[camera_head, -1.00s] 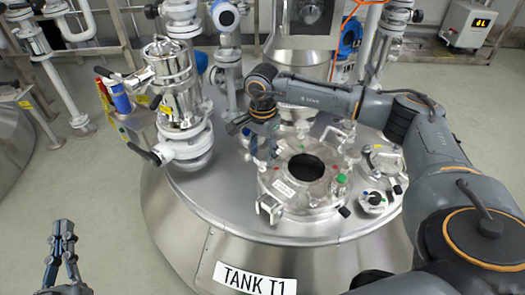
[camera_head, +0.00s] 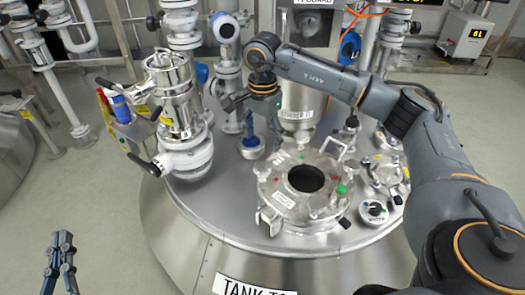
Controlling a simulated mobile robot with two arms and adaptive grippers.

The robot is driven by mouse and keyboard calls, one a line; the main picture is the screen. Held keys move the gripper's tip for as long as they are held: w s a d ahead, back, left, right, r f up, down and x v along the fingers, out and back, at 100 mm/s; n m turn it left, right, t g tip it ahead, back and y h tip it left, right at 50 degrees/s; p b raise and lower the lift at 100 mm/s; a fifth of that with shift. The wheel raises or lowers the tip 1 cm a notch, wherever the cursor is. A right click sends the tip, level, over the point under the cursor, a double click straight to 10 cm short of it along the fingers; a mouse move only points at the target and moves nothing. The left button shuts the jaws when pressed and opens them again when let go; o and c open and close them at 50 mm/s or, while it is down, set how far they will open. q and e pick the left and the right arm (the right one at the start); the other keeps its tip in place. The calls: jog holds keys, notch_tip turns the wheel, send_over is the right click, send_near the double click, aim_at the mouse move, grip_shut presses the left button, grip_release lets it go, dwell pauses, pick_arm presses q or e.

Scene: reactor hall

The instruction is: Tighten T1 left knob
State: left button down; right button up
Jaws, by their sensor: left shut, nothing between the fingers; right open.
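Tank T1's round steel lid (camera_head: 270,190) sits on the tank top, with a dark round opening in its middle. Small red and green marks and several clamp-like fittings sit around its rim. A steel clamp fitting (camera_head: 268,216) is at its front left, and a green-capped fitting (camera_head: 341,189) at its right. I cannot tell for certain which part is the left knob. My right gripper (camera_head: 262,142) is open and points down behind the lid's left side, apart from the lid. My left gripper (camera_head: 62,238) is shut and empty, over the floor at the lower left.
A tall steel valve assembly (camera_head: 176,100) with black handles stands on the left of the tank. A small gauge-like fitting (camera_head: 374,211) is at the right. The front tank top is clear.

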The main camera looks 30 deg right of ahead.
notch_tip(320, 180, up, 2)
jog(key=shift+r, duration=0.25)
jog(key=shift+c, duration=0.5)
